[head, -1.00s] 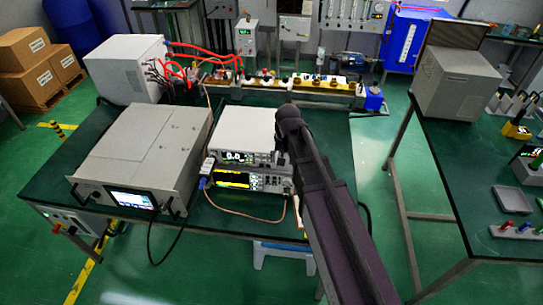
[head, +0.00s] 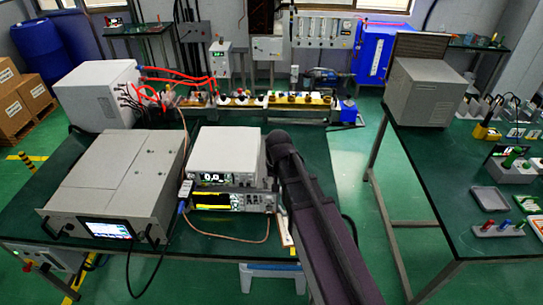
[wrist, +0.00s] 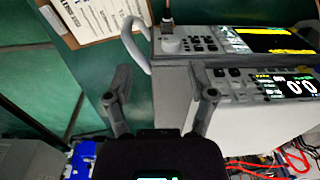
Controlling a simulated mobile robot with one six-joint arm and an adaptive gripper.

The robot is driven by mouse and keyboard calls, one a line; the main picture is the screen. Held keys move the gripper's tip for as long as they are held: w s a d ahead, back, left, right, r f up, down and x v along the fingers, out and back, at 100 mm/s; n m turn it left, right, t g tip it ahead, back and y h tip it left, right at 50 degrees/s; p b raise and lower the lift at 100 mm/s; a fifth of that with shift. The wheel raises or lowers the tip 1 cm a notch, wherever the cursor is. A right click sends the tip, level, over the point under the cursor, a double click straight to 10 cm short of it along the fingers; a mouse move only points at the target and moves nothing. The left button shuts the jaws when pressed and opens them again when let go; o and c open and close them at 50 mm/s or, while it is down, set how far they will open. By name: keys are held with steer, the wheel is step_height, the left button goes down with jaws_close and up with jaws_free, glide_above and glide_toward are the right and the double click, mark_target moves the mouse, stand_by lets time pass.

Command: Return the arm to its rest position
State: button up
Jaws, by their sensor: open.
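My gripper (wrist: 163,98) shows in the wrist view with its two fingers spread apart and nothing between them. Beyond the fingers are the two stacked instruments, the upper one (wrist: 262,100) reading 0.0 and the other (wrist: 235,40) with a yellow display. In the head view my dark arm reaches up from the bottom, right of the stacked instruments (head: 228,160). Its bend is near their right side; I cannot tell whether it touches. The gripper itself is hidden in the head view.
A large grey unit (head: 118,175) with a lit screen stands on the left of the green table (head: 220,243). A white box (head: 98,95) with red cables stands behind it. A second table (head: 425,190) is at right, with open floor (head: 345,165) between.

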steer(key=s+d, duration=1)
steer(key=d, duration=0.3)
steer(key=shift+h, duration=0.3)
steer(key=shift+w, duration=0.1)
